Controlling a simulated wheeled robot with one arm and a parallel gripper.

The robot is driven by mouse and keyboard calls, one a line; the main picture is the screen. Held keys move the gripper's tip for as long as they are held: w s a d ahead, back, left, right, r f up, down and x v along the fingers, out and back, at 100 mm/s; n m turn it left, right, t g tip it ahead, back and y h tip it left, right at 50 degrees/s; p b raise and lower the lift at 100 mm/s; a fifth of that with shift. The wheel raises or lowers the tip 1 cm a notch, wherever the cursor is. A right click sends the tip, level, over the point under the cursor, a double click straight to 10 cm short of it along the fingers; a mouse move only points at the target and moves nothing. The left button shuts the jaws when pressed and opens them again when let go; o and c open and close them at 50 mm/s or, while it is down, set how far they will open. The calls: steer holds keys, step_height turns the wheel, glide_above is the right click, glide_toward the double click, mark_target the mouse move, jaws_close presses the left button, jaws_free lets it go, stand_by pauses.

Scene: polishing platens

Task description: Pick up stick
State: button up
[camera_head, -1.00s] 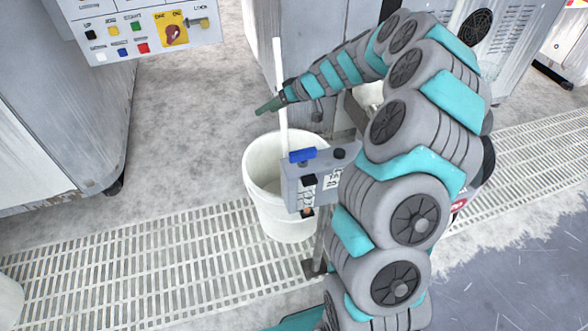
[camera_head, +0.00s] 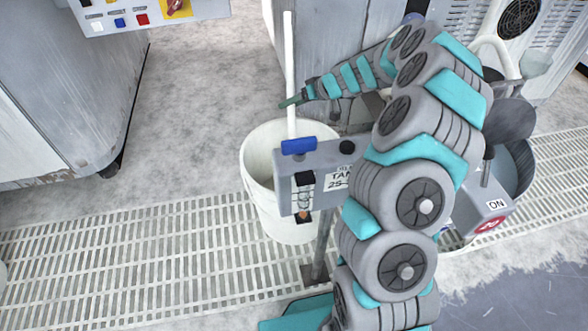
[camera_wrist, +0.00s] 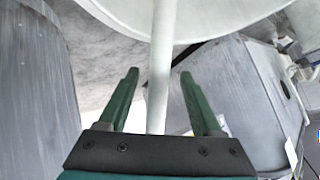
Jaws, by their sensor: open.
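A thin white stick (camera_head: 289,60) stands nearly upright in a white bucket (camera_head: 257,160) on the floor. In the head view its lower end is hidden behind a grey control box. My gripper (camera_head: 291,101) is at the stick partway up, its green fingertips reaching slightly past it to the left. In the wrist view the stick (camera_wrist: 160,90) passes between the two open green fingers of my gripper (camera_wrist: 160,74), with a gap on each side. The bucket (camera_wrist: 210,18) shows at the top of that view.
The grey control box (camera_head: 330,160) with a blue part stands on a post just in front of the bucket. Grey machine cabinets stand at left (camera_head: 60,110) and behind (camera_head: 330,45). A floor grating (camera_head: 130,250) runs underneath. Open floor (camera_head: 195,100) lies left of the bucket.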

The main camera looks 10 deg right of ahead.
steer(key=x, duration=0.4)
jaws_close()
stand_by(0.5)
